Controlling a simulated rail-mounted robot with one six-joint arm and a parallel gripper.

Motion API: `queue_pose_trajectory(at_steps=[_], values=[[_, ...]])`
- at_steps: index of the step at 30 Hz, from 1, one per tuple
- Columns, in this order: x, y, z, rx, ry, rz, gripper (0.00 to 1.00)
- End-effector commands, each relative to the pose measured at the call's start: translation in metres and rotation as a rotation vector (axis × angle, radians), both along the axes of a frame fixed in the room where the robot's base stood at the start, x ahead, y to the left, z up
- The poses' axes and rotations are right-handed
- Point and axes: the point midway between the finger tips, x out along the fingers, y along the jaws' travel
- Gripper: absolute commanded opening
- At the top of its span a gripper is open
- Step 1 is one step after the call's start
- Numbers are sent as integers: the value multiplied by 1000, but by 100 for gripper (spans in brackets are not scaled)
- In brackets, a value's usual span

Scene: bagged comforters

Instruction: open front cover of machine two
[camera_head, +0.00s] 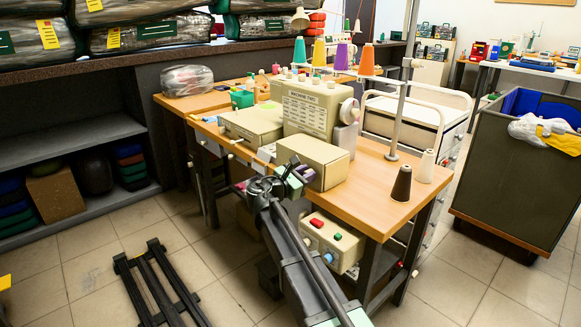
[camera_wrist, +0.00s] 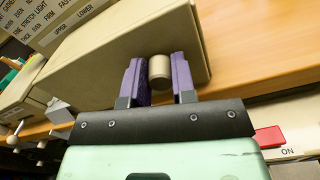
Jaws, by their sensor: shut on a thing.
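A beige sewing machine (camera_head: 310,107) with a printed panel headed "MACHINE" stands on the wooden table. A box-shaped beige front cover (camera_head: 322,160) juts from its front right. My gripper (camera_head: 297,174) is at the cover's near left side. In the wrist view, the cover (camera_wrist: 130,45) fills the upper middle, and the purple fingers of my gripper (camera_wrist: 160,80) are on either side of a round beige knob (camera_wrist: 159,68) at its lower edge. The fingers are shut on the knob. I cannot tell whether the cover has swung at all.
Thread cones (camera_head: 402,184) stand at the table's (camera_head: 375,200) right end. A dark bin (camera_head: 515,165) stands at right. Tiled floor is open at front right.

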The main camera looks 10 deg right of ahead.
Motion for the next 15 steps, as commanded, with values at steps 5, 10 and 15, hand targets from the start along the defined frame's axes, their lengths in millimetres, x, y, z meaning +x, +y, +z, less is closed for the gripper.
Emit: queue_pose_trajectory(at_steps=[5,10,15], values=[[-39,-25,0,1,1,-1,0],[-56,-38,0,1,0,0,0],[-59,-40,0,1,0,0,0]])
